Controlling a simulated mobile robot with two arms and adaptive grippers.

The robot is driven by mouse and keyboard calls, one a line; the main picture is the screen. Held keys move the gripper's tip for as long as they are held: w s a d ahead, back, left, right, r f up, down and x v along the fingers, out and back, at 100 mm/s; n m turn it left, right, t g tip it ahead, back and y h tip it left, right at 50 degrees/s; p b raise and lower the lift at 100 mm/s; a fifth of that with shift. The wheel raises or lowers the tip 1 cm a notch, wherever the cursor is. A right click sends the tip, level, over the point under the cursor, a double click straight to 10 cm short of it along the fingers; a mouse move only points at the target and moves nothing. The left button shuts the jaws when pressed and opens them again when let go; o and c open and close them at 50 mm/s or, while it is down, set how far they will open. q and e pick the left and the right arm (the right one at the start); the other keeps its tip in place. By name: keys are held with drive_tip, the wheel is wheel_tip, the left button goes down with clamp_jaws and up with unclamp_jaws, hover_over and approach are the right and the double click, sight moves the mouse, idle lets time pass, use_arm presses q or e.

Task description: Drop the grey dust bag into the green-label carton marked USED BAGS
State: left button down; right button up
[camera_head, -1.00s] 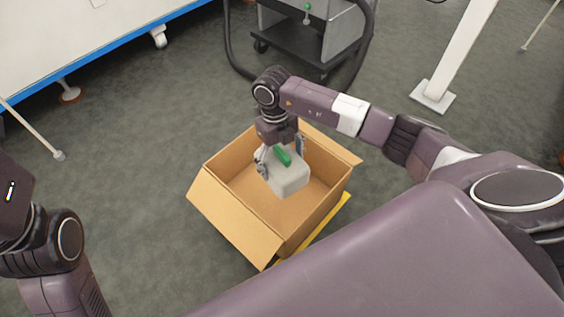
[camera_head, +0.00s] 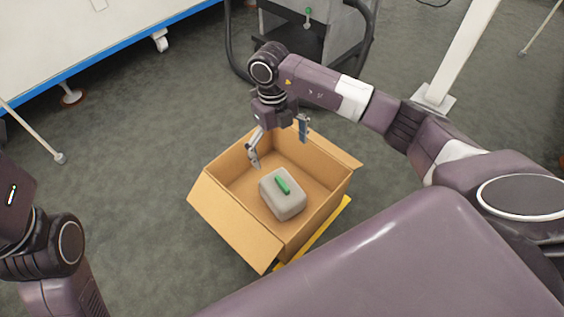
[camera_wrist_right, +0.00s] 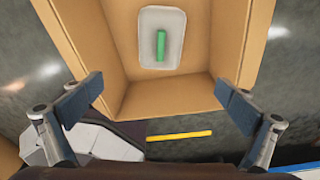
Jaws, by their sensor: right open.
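The grey dust bag (camera_head: 283,198) with a green strip on top lies inside the open cardboard carton (camera_head: 236,222), on its floor. It also shows in the right wrist view (camera_wrist_right: 162,48), inside the carton walls. My right gripper (camera_head: 278,145) is open and empty above the back part of the carton, apart from the bag. Its two spread fingers show in the right wrist view (camera_wrist_right: 160,102). No label or marking on the carton is readable from here. Of my left arm only links show at the left edge; its gripper is not seen.
A yellow strip (camera_head: 322,232) lies on the floor along the carton's right side. A grey cart (camera_head: 318,38) with a dark hose stands behind. A white post (camera_head: 455,60) stands at the back right. A white table (camera_head: 90,40) with a blue edge is at upper left. Grey floor is clear to the left.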

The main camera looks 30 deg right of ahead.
drive_tip(key=r, duration=0.5)
drive_tip(key=shift+w+r, duration=0.35)
drive_tip(key=shift+w, duration=0.05)
